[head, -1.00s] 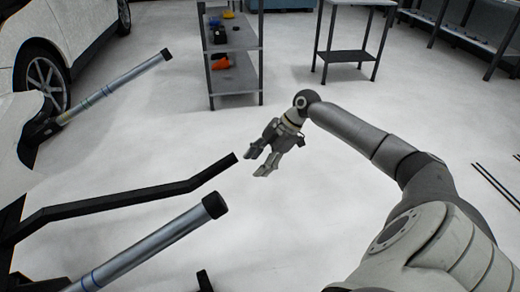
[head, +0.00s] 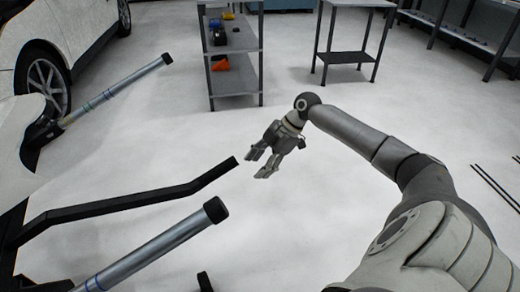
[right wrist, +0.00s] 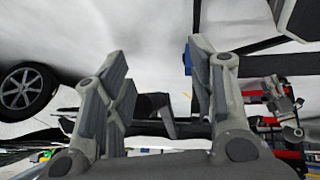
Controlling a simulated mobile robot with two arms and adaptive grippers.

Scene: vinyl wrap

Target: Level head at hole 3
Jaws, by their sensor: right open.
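My right gripper (head: 262,166) is open and empty, its fingers spread in the middle of the head view, above the pale floor. Its fingers also show in the right wrist view (right wrist: 160,85), with a clear gap between them. The tip of a bent black bar (head: 215,172) is just left of it in the picture. A grey tube with a black end cap (head: 160,247) lies below and left, apart from the fingers. My left gripper is not in the head view. I cannot make out any hole or a numbered mark in these frames.
A white car with a dark wheel (head: 43,78) stands at upper left. A second grey tube (head: 112,93) slants out near it. A grey shelf unit (head: 234,88) holds small items, and a side table (head: 345,57) stands at the back. The floor between is clear.

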